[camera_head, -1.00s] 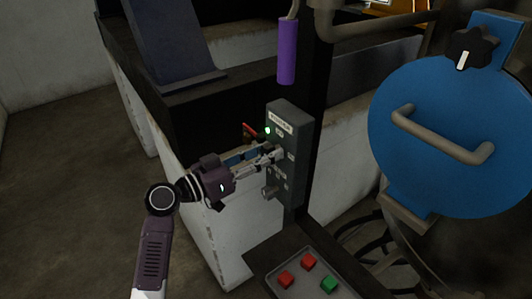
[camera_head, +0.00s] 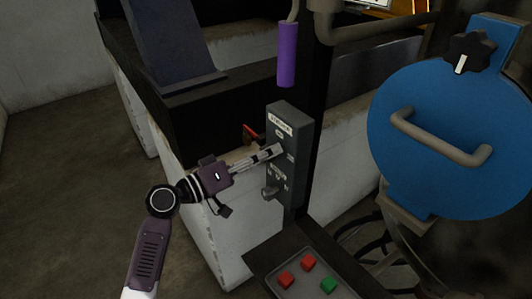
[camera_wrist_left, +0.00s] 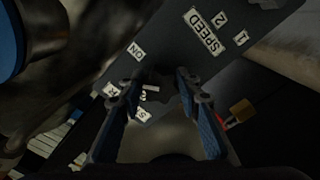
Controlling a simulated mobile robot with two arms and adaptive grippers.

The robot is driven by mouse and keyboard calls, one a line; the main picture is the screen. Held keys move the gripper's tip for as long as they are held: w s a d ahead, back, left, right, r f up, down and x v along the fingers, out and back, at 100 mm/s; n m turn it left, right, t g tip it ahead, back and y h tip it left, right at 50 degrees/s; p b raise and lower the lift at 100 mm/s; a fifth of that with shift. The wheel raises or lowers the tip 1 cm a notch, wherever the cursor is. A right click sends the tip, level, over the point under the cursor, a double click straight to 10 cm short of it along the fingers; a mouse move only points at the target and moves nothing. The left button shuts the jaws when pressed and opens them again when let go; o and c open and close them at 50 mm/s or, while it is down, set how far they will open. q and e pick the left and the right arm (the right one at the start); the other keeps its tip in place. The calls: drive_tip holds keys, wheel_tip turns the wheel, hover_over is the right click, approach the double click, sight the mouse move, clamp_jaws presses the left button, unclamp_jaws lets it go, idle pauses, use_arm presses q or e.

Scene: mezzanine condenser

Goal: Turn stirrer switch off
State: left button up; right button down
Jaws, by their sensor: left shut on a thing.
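The grey stirrer control box (camera_head: 290,126) stands upright on a dark post in the middle of the head view. My left gripper (camera_head: 276,151) reaches it from the left, with its fingertips at the upper part of the box face. In the left wrist view, the dark stirrer switch (camera_wrist_left: 163,84) sits between the two fingertips of the left gripper (camera_wrist_left: 160,82), which is shut on it. An ON label (camera_wrist_left: 138,52) shows beside the switch; other labels are partly hidden by the fingers. No lit lamp shows on the box. My right gripper is out of view.
A speed knob (camera_head: 270,190) sits lower on the box. A tray with red and green buttons (camera_head: 328,284) lies below. A blue round hatch with a handle (camera_head: 440,138) stands right. A purple cylinder (camera_head: 287,54) hangs above. A red-handled part (camera_head: 250,134) shows behind the box.

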use_arm(q)
drive_tip(key=n+p, duration=0.1)
drive_tip(key=n, duration=0.1)
drive_tip(key=shift+n, duration=0.4)
drive_tip(key=n+p, duration=0.1)
drive_tip(key=n, duration=0.2)
drive_tip(key=shift+r+n, duration=0.1)
drive_tip(key=shift+n, duration=0.2)
drive_tip(key=n+p, duration=0.2)
drive_tip(key=n, duration=0.2)
drive_tip(key=shift+n+p, duration=0.3)
drive_tip(key=shift+p, duration=0.05)
drive_tip(key=o, duration=1.2)
drive_tip(key=v, duration=1.2)
